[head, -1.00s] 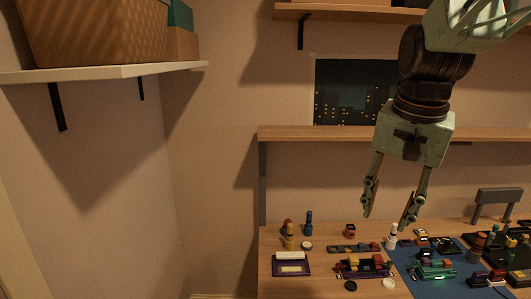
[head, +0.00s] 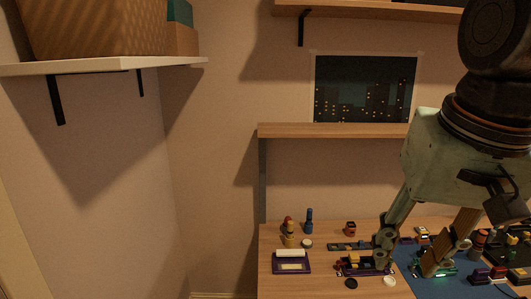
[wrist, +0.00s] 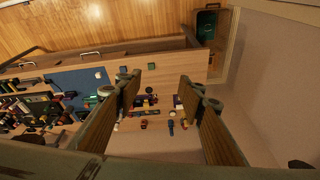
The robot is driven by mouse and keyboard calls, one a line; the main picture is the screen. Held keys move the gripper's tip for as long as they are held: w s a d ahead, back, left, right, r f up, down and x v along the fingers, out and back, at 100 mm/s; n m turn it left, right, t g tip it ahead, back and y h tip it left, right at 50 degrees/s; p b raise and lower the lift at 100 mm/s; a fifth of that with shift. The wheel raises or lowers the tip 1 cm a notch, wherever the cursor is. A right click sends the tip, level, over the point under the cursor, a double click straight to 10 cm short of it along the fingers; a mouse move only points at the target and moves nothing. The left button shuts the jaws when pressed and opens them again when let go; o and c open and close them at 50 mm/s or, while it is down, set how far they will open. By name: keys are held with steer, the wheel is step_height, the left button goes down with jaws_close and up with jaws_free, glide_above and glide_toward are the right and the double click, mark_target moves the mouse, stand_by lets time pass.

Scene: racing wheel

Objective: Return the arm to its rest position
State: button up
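My gripper (head: 408,268) is in the right part of the head view, large and close to the camera, with its fingers pointing down. Its two fingers are spread apart with nothing between them. In the wrist view my gripper (wrist: 158,95) also shows open and empty, with the desk well beyond the fingertips. In the head view the fingers and palm hide part of the desk items and the right end of the lower shelf.
The wooden desk (head: 320,287) carries a blue mat (head: 403,257) and several small toy vehicles and parts. A wooden shelf (head: 330,130) runs above it, below a dark city picture (head: 365,90). A white shelf (head: 100,68) holds a woven basket (head: 95,35) at left.

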steer(key=s+a+f+n, duration=0.1)
steer(key=s+f+n, duration=0.1)
steer(key=s, duration=0.7)
steer(key=shift+s+a+f+n+t+b, duration=0.25)
steer(key=shift+s+f+n+t+b, duration=0.05)
steer(key=shift+s+f+n+b, duration=0.1)
steer(key=shift+r, duration=0.1)
stand_by(0.8)
